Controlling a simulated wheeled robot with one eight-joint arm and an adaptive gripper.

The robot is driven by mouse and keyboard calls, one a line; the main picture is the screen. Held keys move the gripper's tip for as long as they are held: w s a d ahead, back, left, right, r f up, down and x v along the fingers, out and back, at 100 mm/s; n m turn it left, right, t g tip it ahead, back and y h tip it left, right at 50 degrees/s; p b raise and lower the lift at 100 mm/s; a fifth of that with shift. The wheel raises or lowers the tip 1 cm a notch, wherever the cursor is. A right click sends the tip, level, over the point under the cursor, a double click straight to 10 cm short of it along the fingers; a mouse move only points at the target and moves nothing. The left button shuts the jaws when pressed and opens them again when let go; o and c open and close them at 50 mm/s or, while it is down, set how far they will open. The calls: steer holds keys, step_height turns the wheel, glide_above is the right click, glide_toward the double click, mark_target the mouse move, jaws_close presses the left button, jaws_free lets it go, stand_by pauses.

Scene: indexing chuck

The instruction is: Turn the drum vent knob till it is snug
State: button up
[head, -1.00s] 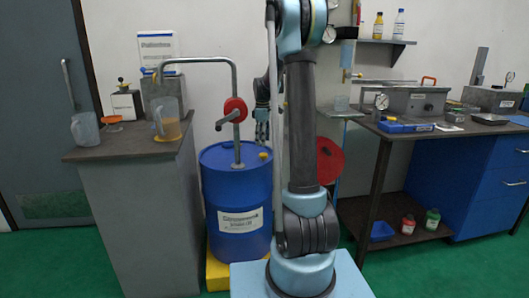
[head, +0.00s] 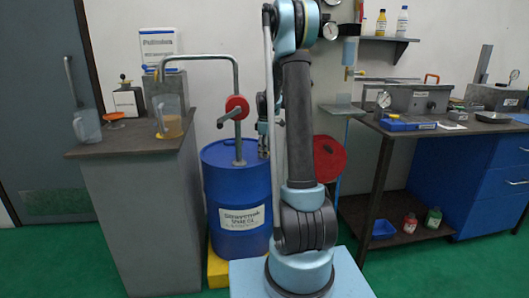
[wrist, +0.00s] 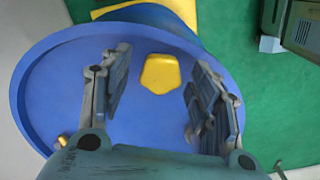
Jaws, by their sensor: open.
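The blue drum (head: 222,185) stands on a yellow base, and its blue top (wrist: 55,95) fills much of the wrist view. The yellow vent knob (wrist: 160,74) is on the drum top, between the two fingers of my gripper (wrist: 158,68) as seen from the wrist. The fingers are apart, with a gap on each side of the knob. In the head view my gripper (head: 264,148) is low over the right side of the drum top, and the knob is hidden there. I cannot tell the exact height of the fingertips against the knob.
A pump pipe with a red hub (head: 237,107) rises from the drum. A grey cabinet (head: 140,215) with jugs stands left. A red disc (head: 329,159) is behind my arm, and a workbench (head: 370,125) is at right. A small brass fitting (wrist: 62,140) sits near the drum rim.

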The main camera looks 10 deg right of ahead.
steer(key=c, duration=1.1)
steer(key=shift+m, duration=0.4)
steer(key=m, duration=1.3)
steer(key=shift+m, duration=0.3)
steer(key=m, duration=0.3)
steer(key=shift+w+m, duration=0.1)
steer(key=shift+m, duration=0.2)
steer(key=m, duration=0.6)
steer(key=shift+d+m, duration=0.1)
steer(key=shift+m, duration=0.2)
